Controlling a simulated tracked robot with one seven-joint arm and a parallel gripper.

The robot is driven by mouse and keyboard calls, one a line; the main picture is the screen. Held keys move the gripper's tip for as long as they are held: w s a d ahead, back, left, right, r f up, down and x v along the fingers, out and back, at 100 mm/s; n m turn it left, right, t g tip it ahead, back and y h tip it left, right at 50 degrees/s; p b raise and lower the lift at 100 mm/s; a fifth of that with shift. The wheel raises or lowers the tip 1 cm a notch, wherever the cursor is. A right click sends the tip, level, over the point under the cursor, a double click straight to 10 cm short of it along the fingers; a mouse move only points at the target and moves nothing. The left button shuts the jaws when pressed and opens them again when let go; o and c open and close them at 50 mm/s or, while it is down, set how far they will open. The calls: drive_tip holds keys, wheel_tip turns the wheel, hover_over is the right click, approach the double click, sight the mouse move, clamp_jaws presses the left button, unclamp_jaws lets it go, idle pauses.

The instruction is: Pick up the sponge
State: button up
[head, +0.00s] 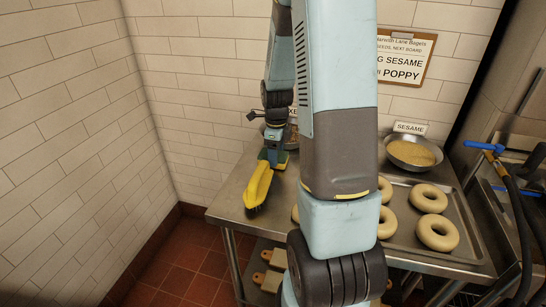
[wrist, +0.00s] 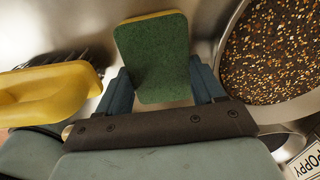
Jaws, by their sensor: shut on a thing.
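The sponge (wrist: 152,55), with a green face and a yellow edge, stands between the two blue fingers of my gripper (wrist: 162,84) in the wrist view. The fingers press on its left and right sides, so my gripper is shut on it. In the head view my gripper (head: 274,157) is over the left end of the steel table (head: 233,185). The sponge is hard to make out there, and I cannot tell whether it is clear of the table.
A yellow brush (head: 258,186) with dark bristles lies left of my gripper; it also shows in the wrist view (wrist: 48,90). A bowl of mixed seeds (wrist: 272,48) is close on the right. Bagels (head: 438,232) on a tray (head: 402,241) and a sesame bowl (head: 412,154) stand further right.

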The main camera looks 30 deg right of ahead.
drive_tip(key=r, duration=0.3)
drive_tip(key=shift+s+r, duration=0.25)
drive_tip(key=shift+s, duration=0.1)
drive_tip(key=s+a+r, duration=0.1)
drive_tip(key=s+r, duration=0.8)
drive_tip(key=s, duration=0.4)
drive_tip(key=shift+s, duration=0.15)
drive_tip(key=o, duration=0.4)
drive_tip(key=c, duration=0.3)
drive_tip(key=shift+c, duration=0.3)
drive_tip(key=shift+a, duration=0.15)
